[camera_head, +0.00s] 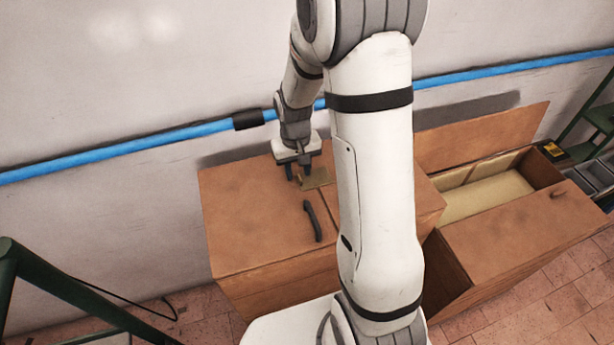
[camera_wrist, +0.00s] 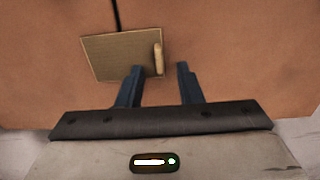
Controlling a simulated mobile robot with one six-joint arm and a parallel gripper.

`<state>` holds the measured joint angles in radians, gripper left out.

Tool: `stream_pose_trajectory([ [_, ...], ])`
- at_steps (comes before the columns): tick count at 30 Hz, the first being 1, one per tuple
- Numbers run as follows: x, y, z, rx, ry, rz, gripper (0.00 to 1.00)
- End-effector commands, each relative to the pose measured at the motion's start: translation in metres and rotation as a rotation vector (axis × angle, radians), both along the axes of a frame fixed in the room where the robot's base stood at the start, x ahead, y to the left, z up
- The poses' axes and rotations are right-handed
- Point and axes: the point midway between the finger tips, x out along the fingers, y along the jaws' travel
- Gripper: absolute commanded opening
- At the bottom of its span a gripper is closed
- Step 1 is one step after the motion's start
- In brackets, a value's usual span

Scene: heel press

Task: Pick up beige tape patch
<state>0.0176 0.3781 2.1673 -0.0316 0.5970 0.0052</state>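The beige tape patch (camera_wrist: 115,57) is a flat, roughly square sheet on top of the closed brown cardboard box (camera_head: 255,225), near the box's far edge. A raised, paler upright tab (camera_wrist: 158,58) stands at one side of it. The patch also shows in the head view (camera_head: 318,179), partly hidden by my gripper. My gripper (camera_wrist: 160,69) is open and empty. In the wrist view the tab lies between the lines of its two dark fingers, just beyond the tips. I cannot tell the height left between fingertips and tab.
A dark curved object (camera_head: 312,220) lies on the box top, close to my gripper. An open box with a pale lining (camera_head: 490,197) stands at the right. A blue pipe (camera_head: 130,148) runs along the wall behind. The left of the box top is clear.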

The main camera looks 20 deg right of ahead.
Motion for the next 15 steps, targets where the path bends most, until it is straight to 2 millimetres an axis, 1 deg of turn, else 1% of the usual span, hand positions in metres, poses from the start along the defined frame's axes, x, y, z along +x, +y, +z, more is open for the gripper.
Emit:
stream_pose_trajectory([
  [3, -0.0002, -0.0003, -0.0063, 0.0, 0.0, -0.001, 0.33],
  [9, 0.0, -0.0005, -0.0071, 0.0, -0.001, -0.001, 0.33],
  [11, -0.0001, -0.0006, -0.0071, 0.0, -0.001, -0.001, 0.29],
  [15, -0.0001, -0.0007, -0.007, 0.0, -0.001, -0.001, 0.17],
])
